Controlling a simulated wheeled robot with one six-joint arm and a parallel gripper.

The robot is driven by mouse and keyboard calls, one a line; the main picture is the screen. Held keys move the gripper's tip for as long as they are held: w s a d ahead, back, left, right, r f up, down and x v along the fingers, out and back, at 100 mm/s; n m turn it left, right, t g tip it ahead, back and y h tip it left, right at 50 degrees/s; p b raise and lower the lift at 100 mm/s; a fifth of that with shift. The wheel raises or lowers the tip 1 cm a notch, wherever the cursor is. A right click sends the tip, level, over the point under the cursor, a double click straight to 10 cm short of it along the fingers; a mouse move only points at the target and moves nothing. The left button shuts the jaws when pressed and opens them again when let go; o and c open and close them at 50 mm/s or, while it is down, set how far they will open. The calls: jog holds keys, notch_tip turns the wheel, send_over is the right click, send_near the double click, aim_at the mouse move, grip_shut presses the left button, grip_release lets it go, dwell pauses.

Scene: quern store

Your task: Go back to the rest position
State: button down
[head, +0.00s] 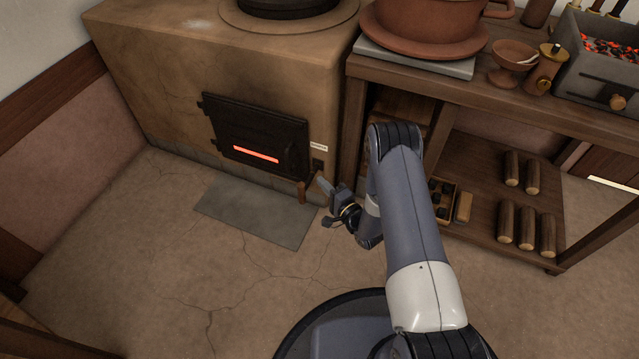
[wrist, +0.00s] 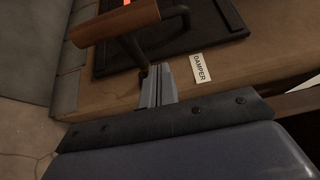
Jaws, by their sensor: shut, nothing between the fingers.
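My gripper (head: 323,184) is low in front of the stove's right corner, at the end of my bent arm. Its fingers (wrist: 160,78) are closed together with nothing between them. A damper handle (head: 304,191) with a wooden grip and dark metal arm sits just left of the fingertips. In the wrist view its wooden grip (wrist: 115,22) is above and left of the fingers. The fingertips are very near its metal arm; I cannot tell whether they touch. A white label reading DAMPER (wrist: 200,67) is on the stove beside it.
The clay stove (head: 150,60) has a dark door (head: 255,135) with a glowing slot. A grey slab (head: 258,212) lies on the floor before it. A wooden shelf table (head: 480,88) stands right, close to my arm, carrying pots and a coal box. Floor at left is free.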

jog(key=p+v, duration=0.1)
jog(key=v, duration=0.6)
jog(key=shift+s+r+p, duration=0.2)
jog(key=shift+s+p, duration=0.1)
jog(key=shift+p, duration=0.1)
jog(key=shift+d, duration=0.1)
